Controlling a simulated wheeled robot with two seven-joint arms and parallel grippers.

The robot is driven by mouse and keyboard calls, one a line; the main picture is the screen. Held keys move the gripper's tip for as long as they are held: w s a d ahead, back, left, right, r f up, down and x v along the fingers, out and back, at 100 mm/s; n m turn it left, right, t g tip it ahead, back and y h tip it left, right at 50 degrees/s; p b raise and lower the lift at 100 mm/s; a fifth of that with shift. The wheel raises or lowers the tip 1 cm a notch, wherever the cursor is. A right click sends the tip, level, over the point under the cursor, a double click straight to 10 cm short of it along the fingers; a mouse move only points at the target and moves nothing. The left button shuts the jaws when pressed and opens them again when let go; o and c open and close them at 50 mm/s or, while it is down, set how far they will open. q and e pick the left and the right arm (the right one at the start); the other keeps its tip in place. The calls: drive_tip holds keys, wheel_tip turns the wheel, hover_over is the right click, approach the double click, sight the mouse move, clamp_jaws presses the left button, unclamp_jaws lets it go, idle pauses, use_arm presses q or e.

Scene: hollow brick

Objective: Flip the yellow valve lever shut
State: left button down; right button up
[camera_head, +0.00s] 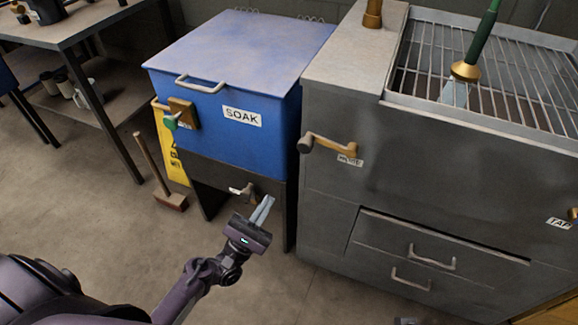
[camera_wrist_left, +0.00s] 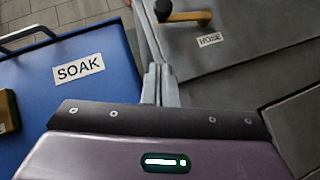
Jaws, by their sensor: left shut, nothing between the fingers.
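A yellow-brown lever with a dark knob (camera_head: 328,145) sticks out from the grey cabinet's front above a HOSE label (camera_head: 350,160). It also shows at the top of the left wrist view (camera_wrist_left: 190,16). It lies roughly level, with the knob at its left end. My left gripper (camera_head: 266,204) is shut and empty, with its fingers pointing up in the head view. It is below and left of the lever, clear of it. Its fingertips (camera_wrist_left: 158,70) show below the lever in the wrist view.
A blue SOAK tank (camera_head: 225,85) stands left of the cabinet, with a green-handled fitting (camera_head: 172,121) and a small tap (camera_head: 249,192) below. The cabinet has drawers with handles (camera_head: 432,262) and a wire rack (camera_head: 520,70) on top. A brush (camera_head: 170,200) stands on the floor.

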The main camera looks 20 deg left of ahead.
use_arm(q)
drive_tip(key=s+r+p+x, duration=0.1)
drive_tip(key=s+x, duration=0.1)
drive_tip(key=x, duration=1)
drive_tip(key=shift+w+d+r+p, duration=0.3)
drive_tip(key=shift+d+r, duration=0.2)
drive_tip(key=shift+r, duration=0.15)
use_arm(e)
drive_tip(key=shift+s+d+r+g+h, duration=0.15)
drive_tip(key=shift+d+r+g, duration=0.1)
drive_tip(key=shift+d, duration=0.3)
drive_tip(key=shift+s+d+r+g+h, duration=0.15)
drive_tip(key=shift+d+r+g, duration=0.1)
drive_tip(key=shift+d, duration=0.25)
drive_tip(key=shift+a, duration=0.1)
